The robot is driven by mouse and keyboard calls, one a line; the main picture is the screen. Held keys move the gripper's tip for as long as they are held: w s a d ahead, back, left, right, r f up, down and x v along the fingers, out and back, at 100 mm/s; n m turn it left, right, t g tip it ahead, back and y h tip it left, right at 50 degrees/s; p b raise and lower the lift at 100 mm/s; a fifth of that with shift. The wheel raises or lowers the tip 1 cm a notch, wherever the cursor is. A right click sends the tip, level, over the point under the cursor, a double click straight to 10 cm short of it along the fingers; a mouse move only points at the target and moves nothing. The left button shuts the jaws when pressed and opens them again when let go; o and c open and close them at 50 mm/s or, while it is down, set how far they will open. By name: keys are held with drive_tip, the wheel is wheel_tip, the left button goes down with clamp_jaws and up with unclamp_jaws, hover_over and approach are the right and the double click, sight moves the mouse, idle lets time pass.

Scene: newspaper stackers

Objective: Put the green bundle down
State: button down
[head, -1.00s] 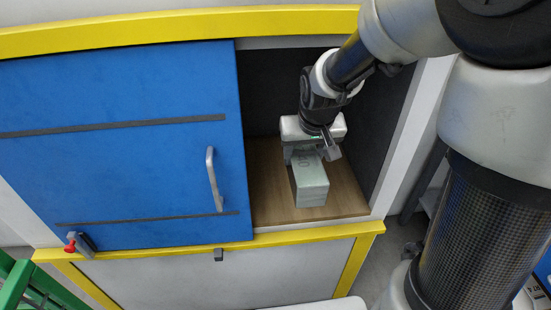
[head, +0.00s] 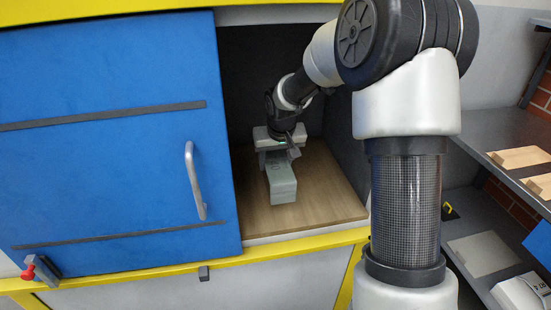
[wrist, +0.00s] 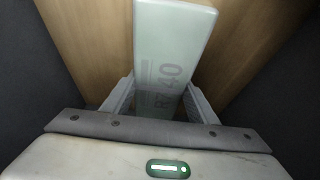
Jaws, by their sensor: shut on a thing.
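The green bundle (head: 282,183) is a pale grey-green block inside the open compartment, low over its wooden floor (head: 325,190). Whether it touches the floor cannot be told. My gripper (head: 277,152) reaches in from above and is shut on the bundle's rear part. In the wrist view, the fingers of my gripper (wrist: 160,95) lie on both sides of the bundle (wrist: 172,45), which has dark print reading about "RT 40". The bundle's underside is hidden.
A blue sliding door (head: 100,150) with a metal handle (head: 195,180) covers the left of the cabinet. Dark walls enclose the compartment. A yellow frame edge (head: 290,250) runs along its front. Wooden floor is free in front and right of the bundle. Grey shelves (head: 500,150) stand at right.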

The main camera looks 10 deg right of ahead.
drive_tip(key=shift+w+f+b, duration=0.1)
drive_tip(key=shift+f+b, duration=0.6)
drive_tip(key=shift+f, duration=1.7)
drive_tip(key=shift+f, duration=0.1)
drive_tip(key=shift+f, duration=0.15)
drive_tip(key=c, duration=0.7)
unclamp_jaws()
